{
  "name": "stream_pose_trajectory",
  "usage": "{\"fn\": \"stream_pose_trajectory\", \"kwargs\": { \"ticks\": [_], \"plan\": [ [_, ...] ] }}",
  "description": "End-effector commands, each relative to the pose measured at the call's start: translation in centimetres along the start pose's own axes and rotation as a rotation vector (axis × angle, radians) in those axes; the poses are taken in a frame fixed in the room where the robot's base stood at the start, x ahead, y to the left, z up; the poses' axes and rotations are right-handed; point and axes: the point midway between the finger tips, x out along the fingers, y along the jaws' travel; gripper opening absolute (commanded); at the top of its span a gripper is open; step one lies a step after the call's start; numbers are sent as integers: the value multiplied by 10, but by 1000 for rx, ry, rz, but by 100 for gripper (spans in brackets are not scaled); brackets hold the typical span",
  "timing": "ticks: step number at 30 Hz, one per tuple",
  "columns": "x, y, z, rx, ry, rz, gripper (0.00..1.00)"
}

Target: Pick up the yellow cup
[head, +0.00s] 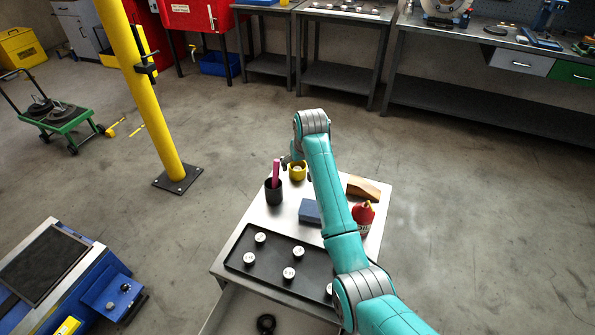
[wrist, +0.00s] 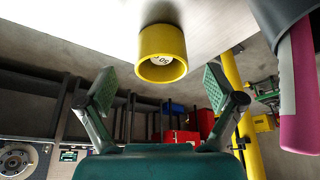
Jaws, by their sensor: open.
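The yellow cup (head: 298,176) stands near the far edge of the small metal-topped table, partly hidden by my arm. In the wrist view the yellow cup (wrist: 150,50) shows its open mouth, with a pale round piece marked with digits inside. My gripper (wrist: 160,86) is open, with its two green-padded fingers spread to either side of the cup. The fingers appear apart from the cup, and nothing is held. In the head view the gripper is mostly hidden behind the arm's end.
A dark cup (head: 273,194) with a pink-handled item stands close left of the yellow cup. A blue block (head: 309,211), a red bottle (head: 363,214), a brown wedge-shaped block (head: 364,188) and a black tray (head: 260,265) with several white weights share the tabletop.

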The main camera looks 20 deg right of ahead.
Motion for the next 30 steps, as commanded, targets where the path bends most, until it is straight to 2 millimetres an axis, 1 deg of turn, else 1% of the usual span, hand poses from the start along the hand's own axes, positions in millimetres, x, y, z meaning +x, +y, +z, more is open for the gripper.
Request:
{"fn": "stream_pose_trajectory", "kwargs": {
  "ticks": [6,9,12,18,19,20,21,23,24,26,27,30],
  "plan": [
    [30,-2,-6,0,-4,0,92],
    [39,-2,-6,0,-3,0,92],
    [43,-2,-6,0,0,0,92],
    [44,-2,-6,0,0,0,92],
    [44,-2,-6,0,0,0,90],
    [44,-2,-6,0,0,0,82],
    [44,-2,-6,0,0,0,72],
    [44,-2,-6,0,0,0,57],
    [44,-2,-6,0,0,0,47],
    [44,-2,-6,0,-1,0,32],
    [44,-2,-6,0,-1,0,29],
    [44,-2,-6,0,-1,0,29]
  ]
}}
